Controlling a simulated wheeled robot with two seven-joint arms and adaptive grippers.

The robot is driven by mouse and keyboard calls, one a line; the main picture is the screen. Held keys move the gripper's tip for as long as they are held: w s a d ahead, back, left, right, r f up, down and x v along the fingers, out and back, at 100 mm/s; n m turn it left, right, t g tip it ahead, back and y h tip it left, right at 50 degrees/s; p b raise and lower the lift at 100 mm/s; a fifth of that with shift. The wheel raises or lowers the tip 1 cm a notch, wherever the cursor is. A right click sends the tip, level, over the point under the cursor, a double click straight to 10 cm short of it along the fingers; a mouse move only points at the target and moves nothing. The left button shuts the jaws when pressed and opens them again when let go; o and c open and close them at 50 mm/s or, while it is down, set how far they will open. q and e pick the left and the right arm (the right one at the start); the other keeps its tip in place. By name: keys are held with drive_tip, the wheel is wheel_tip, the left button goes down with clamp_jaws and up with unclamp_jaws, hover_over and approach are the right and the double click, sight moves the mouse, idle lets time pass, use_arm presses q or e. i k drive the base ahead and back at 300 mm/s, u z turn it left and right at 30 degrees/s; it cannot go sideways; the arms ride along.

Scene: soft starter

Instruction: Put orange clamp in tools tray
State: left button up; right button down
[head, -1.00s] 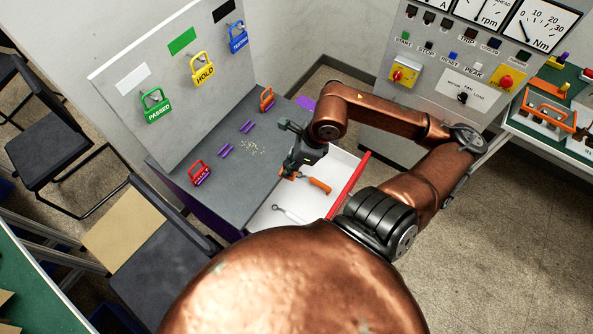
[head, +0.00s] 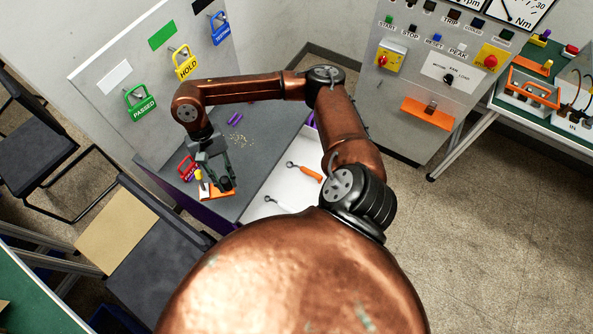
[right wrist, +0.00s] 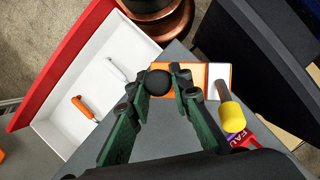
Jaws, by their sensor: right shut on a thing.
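My right gripper (head: 228,187) is shut on the orange clamp and holds it near the front left corner of the grey table. The clamp's orange base (head: 217,193) and yellow end (head: 198,177) show beside the fingers. In the right wrist view, a black knob (right wrist: 159,83) is between the fingertips (right wrist: 160,88), with the clamp's orange plate (right wrist: 205,78) and yellow end (right wrist: 231,117) beyond. My left gripper is out of view.
The tray holds an orange-handled tool (head: 310,174) and a grey wrench (head: 271,199). A red padlock (head: 186,168) lies close beside the clamp. Purple pieces (head: 236,118) and small bits lie on the grey table (head: 262,160). A padlock board (head: 135,70) stands behind.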

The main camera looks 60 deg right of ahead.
sight(301, 191)
drive_tip(key=u, duration=0.3)
drive_tip(key=k, duration=0.15)
drive_tip(key=z, duration=1.4)
